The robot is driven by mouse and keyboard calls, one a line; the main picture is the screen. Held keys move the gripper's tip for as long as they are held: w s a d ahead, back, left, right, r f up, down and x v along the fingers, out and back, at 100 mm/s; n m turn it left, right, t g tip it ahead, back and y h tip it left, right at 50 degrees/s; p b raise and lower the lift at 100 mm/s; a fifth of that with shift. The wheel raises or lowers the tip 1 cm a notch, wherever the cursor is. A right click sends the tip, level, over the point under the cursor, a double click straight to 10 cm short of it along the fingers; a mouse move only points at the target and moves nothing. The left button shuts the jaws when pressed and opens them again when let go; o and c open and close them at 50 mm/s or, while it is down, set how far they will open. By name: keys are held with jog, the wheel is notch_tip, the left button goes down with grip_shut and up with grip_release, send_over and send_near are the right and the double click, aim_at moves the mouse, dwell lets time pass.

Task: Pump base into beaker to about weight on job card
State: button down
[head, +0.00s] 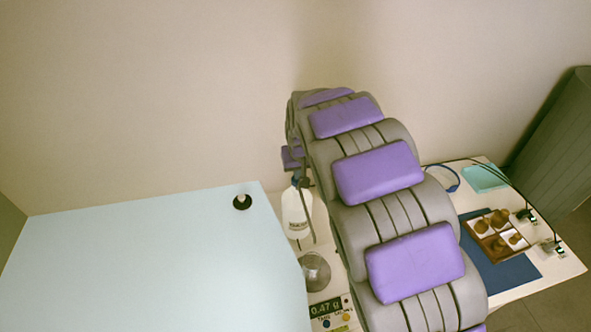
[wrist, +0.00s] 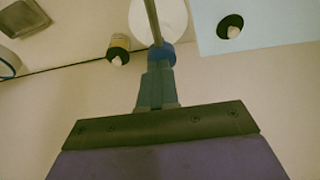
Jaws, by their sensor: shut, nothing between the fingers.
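The scale display reads about 0.47 g. My gripper (wrist: 157,72) is shut, with nothing between its fingers; its tips are at the blue pump head (wrist: 161,55), apparently touching it. The round white bottle body (wrist: 172,18) shows beyond. I cannot make out a job card.
A pale blue surface (head: 150,265) fills the left, with a small black item with a white top (head: 242,202) on it. At right are a wooden tray (head: 478,235) with brown items, a dark blue mat (head: 520,269) and a teal pad (head: 485,177). My arm hides the middle.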

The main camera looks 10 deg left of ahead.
jog(key=shift+d+f, duration=0.15)
jog(key=shift+d, duration=0.05)
jog(key=shift+f, duration=0.35)
jog(key=shift+s+a+f+p, duration=0.15)
jog(key=shift+f+p, duration=0.15)
jog(key=shift+f, duration=0.2)
